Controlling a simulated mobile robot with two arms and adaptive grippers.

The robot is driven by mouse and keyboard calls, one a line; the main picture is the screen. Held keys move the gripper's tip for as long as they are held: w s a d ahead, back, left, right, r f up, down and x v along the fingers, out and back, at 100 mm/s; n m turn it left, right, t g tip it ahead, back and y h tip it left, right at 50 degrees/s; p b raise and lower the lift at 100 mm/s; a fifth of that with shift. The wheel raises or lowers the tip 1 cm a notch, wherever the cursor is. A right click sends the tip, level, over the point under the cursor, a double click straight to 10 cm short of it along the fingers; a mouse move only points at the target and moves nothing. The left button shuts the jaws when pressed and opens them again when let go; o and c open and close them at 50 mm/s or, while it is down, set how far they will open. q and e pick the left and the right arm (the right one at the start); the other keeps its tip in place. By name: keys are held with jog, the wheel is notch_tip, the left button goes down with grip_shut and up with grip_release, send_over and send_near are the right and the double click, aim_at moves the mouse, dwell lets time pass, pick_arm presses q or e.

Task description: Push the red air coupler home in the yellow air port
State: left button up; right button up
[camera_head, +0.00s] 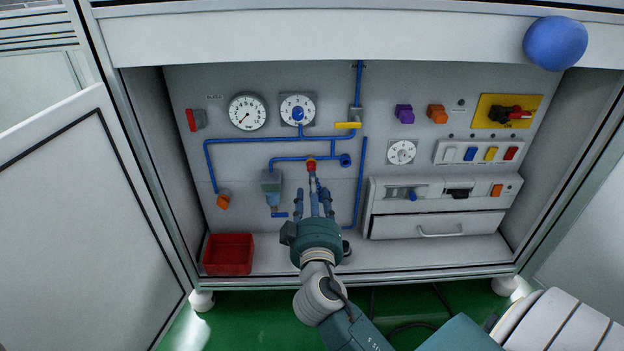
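The red air coupler (311,166) is on the back panel, left of the middle. It sits against the small yellow air port (311,157) under a blue pipe; at this size I cannot tell whether it is fully seated. My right gripper (312,194) reaches up from below, its dark fingers spread apart and pointing at the panel. The middle finger ends right under the red coupler and seems to touch it. I see nothing held between the fingers. My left gripper is not in view.
Blue pipes (240,142) run around the port, with a yellow valve handle (348,125) above right. A blue-grey pipe unit (271,185) stands close left of my fingers. A red bin (229,254) and a drawer unit (436,225) flank the gripper. A blue ball (555,43) is top right.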

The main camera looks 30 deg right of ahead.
jog(key=v, duration=0.5)
jog(key=shift+s+a, duration=0.1)
jog(key=shift+s, duration=0.15)
